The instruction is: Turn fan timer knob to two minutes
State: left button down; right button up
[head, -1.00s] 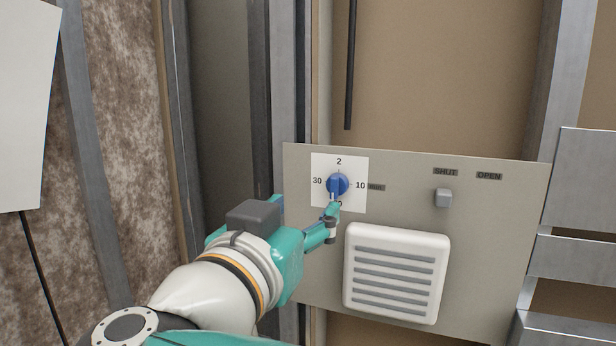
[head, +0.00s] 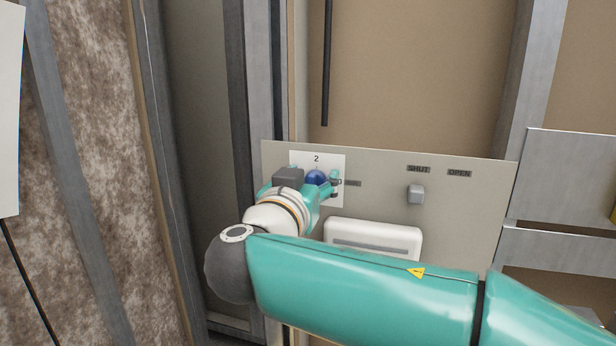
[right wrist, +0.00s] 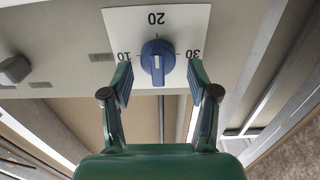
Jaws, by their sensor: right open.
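The fan timer knob (head: 315,178) is blue and sits on a white dial card (head: 339,162) marked 2 at the top. In the right wrist view the knob (right wrist: 157,58) appears upside down, with 20 above it, 10 to its left and 30 to its right. A small white mark shows on the knob's ridge; I cannot tell its exact setting. My right gripper (right wrist: 159,76) is open, with one finger on each side of the knob and a gap on both sides. In the head view this gripper (head: 318,184) partly covers the dial.
A grey panel (head: 470,205) carries the dial, a small grey switch (head: 415,194) labelled SHUT and OPEN, and a white vent (head: 375,238) partly hidden by my right arm. Metal studs (head: 262,70) stand at the left.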

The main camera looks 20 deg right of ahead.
jog(key=c, duration=1.1)
jog(key=shift+a, duration=0.1)
jog(key=shift+c, duration=0.2)
